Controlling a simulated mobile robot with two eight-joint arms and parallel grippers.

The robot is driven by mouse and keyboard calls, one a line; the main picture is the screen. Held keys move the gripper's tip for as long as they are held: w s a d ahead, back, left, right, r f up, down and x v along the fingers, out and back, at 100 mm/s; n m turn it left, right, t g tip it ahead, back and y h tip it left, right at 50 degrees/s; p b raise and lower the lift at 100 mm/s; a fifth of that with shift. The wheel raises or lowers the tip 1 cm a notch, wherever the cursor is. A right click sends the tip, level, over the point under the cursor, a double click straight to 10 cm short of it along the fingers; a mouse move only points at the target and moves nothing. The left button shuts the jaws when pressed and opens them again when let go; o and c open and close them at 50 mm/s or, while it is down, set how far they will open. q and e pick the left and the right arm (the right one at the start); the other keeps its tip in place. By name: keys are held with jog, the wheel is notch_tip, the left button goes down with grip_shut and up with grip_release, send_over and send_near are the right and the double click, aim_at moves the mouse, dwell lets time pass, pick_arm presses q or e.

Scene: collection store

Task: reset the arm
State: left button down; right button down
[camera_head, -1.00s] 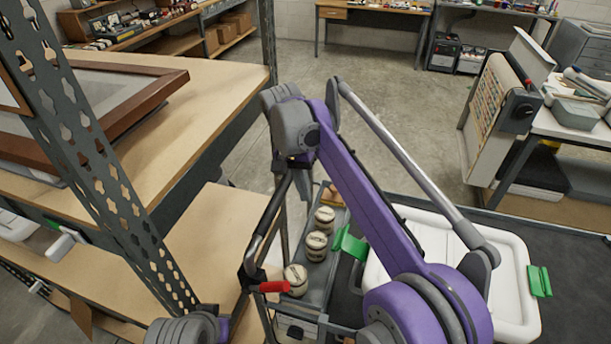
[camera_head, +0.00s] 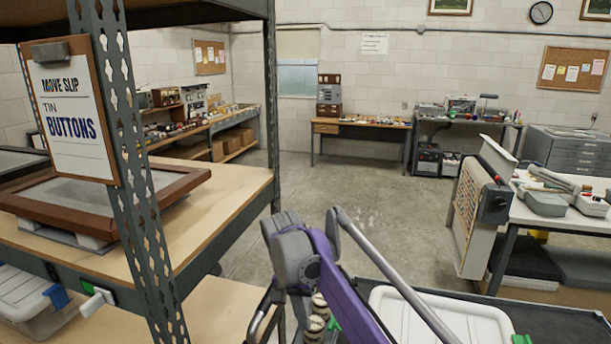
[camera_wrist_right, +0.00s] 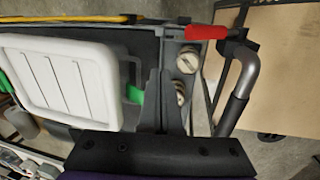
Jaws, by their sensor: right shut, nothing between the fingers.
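My right arm, purple and grey, reaches forward over a cart in the head view, its grey wrist end (camera_head: 295,255) near the bottom middle. In the right wrist view my right gripper (camera_wrist_right: 162,90) is shut and empty, pointing down beside a white lidded bin (camera_wrist_right: 65,85). Two round tins (camera_wrist_right: 187,60) stand in a narrow grey tray just right of the fingers. In the head view the tins (camera_head: 318,325) are partly hidden by the arm. My left gripper is not in view.
A metal shelf post (camera_head: 140,190) and wooden shelf (camera_head: 225,200) with a framed piece stand close at the left. A table (camera_head: 550,215) stands right. Open floor (camera_head: 365,200) lies ahead.

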jog(key=s+d+f+n+t+y, duration=0.2)
jog(key=s+d+f+t, duration=0.1)
jog(key=s+d, duration=0.95)
jog(key=s+d+f+n+t, duration=0.1)
jog(key=s+d+f+t, duration=0.2)
jog(key=s+f, duration=0.7)
jog(key=s+d, duration=0.1)
jog(key=d, duration=0.1)
jog(key=shift+s+d+n, duration=0.35)
jog(key=shift+d+n, duration=0.05)
